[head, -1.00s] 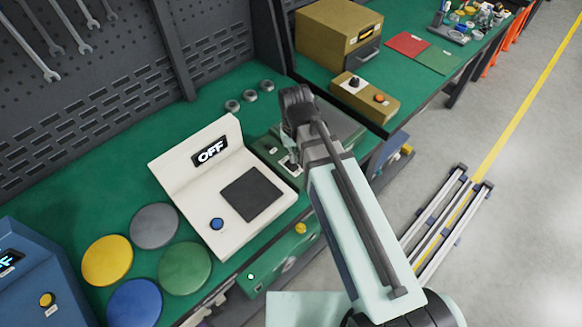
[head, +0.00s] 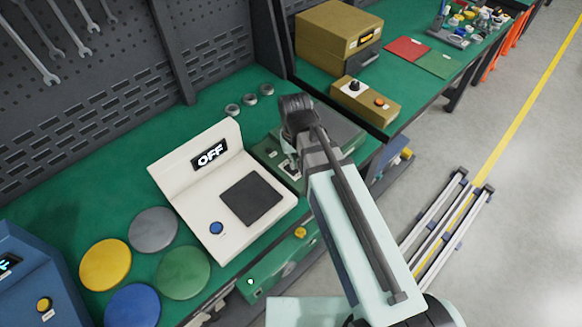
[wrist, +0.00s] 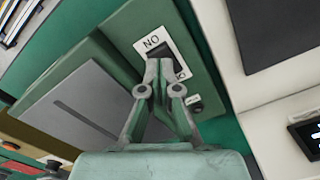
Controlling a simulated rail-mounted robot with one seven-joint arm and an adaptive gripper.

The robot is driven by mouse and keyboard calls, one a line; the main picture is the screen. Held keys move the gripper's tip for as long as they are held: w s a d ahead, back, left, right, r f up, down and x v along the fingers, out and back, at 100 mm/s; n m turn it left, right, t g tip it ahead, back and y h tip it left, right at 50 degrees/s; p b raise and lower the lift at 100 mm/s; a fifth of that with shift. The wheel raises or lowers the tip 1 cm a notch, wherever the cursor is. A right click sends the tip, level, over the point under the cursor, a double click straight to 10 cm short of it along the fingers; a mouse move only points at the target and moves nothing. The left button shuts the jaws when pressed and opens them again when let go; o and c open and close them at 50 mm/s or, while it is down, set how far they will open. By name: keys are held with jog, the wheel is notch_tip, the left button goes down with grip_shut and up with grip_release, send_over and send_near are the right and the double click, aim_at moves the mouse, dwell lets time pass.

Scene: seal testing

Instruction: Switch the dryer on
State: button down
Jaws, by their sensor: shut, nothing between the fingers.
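The green dryer (head: 267,153) stands on the bench to the right of the white OFF-display unit, partly hidden behind my arm. In the wrist view its green body (wrist: 125,35) carries a white plate with a black rocker switch (wrist: 157,46). The plate's "ON" lettering appears upside down; its other end is partly hidden by my fingers. My gripper (wrist: 160,66) is shut and empty, with its fingertips over the switch plate. It also shows in the head view (head: 291,168). Whether the tips touch the switch, and which way the rocker is set, I cannot tell.
The white unit (head: 178,184) with an OFF display and blue button stands close on the left. Several coloured discs (head: 105,265) lie left of it. A brown control box (head: 365,101) sits to the right. Three metal rings (head: 250,99) lie behind.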

jog(key=shift+f+b, duration=0.6)
jog(key=shift+f, duration=0.6)
dwell(1.2)
jog(key=shift+r+p, duration=2.8)
jog(key=shift+r, duration=0.75)
